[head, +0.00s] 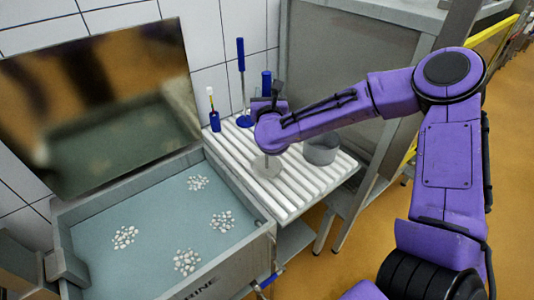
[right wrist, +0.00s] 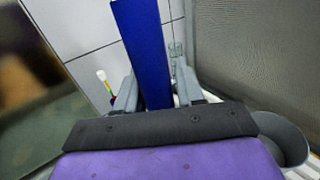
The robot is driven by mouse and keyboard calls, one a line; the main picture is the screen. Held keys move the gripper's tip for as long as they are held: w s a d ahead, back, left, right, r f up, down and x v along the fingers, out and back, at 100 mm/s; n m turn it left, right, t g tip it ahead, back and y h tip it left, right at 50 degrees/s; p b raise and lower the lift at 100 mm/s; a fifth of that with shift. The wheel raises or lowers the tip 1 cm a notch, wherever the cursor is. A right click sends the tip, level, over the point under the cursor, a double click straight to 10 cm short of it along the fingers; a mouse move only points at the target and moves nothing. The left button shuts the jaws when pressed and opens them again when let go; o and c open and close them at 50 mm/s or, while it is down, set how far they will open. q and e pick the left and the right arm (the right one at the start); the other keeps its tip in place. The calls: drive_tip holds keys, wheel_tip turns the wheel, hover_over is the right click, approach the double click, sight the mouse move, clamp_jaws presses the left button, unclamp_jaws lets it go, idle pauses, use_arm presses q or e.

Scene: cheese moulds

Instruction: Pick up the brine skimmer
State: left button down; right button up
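My right gripper (head: 268,108) is over the slatted draining table, around a tool with an upright blue handle (head: 266,82). A pale round disc (head: 267,166) shows straight below the gripper, low over the slats; it looks like the skimmer's head, but the gripper hides the join. In the right wrist view the blue handle (right wrist: 145,50) stands between the two grey fingers of the gripper (right wrist: 157,85). A narrow gap seems to show on its right side, so I cannot tell whether the fingers press on it. My left gripper is not in view.
The slatted table (head: 306,185) also bears a grey pot (head: 322,148), a tall blue-handled tool (head: 241,55) and a small blue holder (head: 214,120). The brine tank (head: 150,255) with several white clumps is at left. A grey panel (head: 350,70) stands behind.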

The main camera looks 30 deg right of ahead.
clamp_jaws()
idle(1.2)
